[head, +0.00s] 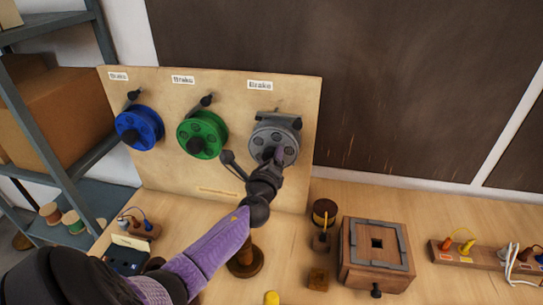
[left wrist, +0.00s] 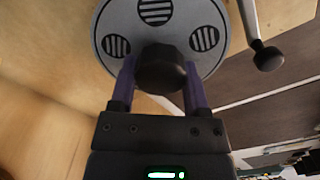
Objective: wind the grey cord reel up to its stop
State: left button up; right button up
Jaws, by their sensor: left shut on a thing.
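The grey cord reel (head: 274,137) is mounted on the upright wooden board, rightmost of three reels. It fills the top of the left wrist view (left wrist: 117,27), with slotted round holes in its face. A dark round knob (left wrist: 161,68) sticks out from the reel. My left gripper (head: 274,160) is at the lower part of the reel. In the left wrist view its two purple fingers (left wrist: 159,84) are shut on the knob, one on each side. A black-knobbed brake lever (left wrist: 266,55) shows beside the reel. My right gripper is not in view.
A blue reel (head: 139,129) and a green reel (head: 202,136) hang left on the board (head: 230,180). A wooden box (head: 376,270) and a socket strip (head: 480,255) stand on the bench at right. A shelf (head: 50,90) stands at left.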

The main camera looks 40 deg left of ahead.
pick_arm(q)
jog(key=m+p, duration=0.1)
jog(key=m, duration=0.5)
jog(key=shift+p, duration=0.4)
jog(key=m+p, duration=0.1)
jog(key=m, duration=0.4)
jog(key=shift+s+a+f+m+p, duration=0.1)
jog(key=shift+a+m+p, duration=0.05)
jog(key=shift+m+p, duration=0.2)
jog(key=o, duration=1.3)
